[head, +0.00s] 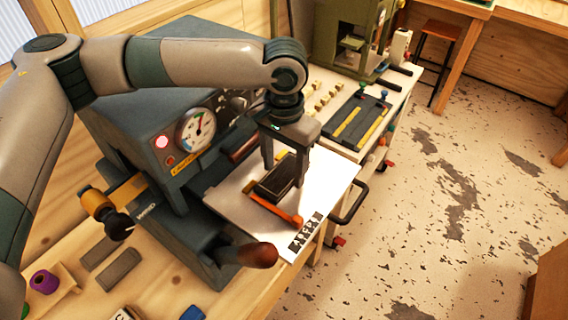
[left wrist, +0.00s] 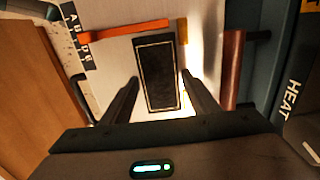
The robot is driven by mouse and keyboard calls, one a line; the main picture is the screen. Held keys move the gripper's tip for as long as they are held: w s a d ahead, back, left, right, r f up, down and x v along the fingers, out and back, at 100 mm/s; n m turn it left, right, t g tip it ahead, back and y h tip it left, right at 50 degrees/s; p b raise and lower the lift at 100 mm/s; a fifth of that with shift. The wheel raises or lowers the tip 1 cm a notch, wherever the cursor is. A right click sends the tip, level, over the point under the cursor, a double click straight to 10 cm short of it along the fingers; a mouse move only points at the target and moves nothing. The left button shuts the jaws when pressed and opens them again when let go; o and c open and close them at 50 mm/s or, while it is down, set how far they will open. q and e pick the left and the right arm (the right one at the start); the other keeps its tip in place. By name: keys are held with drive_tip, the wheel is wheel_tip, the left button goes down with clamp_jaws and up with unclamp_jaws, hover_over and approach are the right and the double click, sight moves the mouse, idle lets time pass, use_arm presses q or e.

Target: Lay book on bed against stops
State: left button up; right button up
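The book (head: 277,180) is a dark slab with a thin pale border. It lies on or just above the pale bed (head: 228,197), and I cannot tell which. In the left wrist view the book (left wrist: 158,75) is close to an orange bar (left wrist: 127,31) and a short yellow stop (left wrist: 182,30); I cannot tell whether it touches them. The orange bar also shows in the head view (head: 277,209). My left gripper (head: 284,178) points down with its fingers on either side of the book. In the left wrist view the gripper (left wrist: 160,78) looks open, with bright bed beside the right finger. My right gripper is out of view.
A grey press with a dial (head: 195,130) stands behind and left of the bed, with a red-brown handle (head: 258,255) in front. A dark tray with yellow strips (head: 360,122) is farther back. Open floor lies right.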

sight(284, 173)
use_arm(q)
drive_tip(key=shift+o, duration=0.5)
drive_tip(key=shift+r, duration=0.15)
drive_tip(key=shift+r+b, duration=0.35)
drive_tip(key=shift+r, duration=0.1)
wheel_tip(284, 173, up, 11)
drive_tip(key=b, duration=0.3)
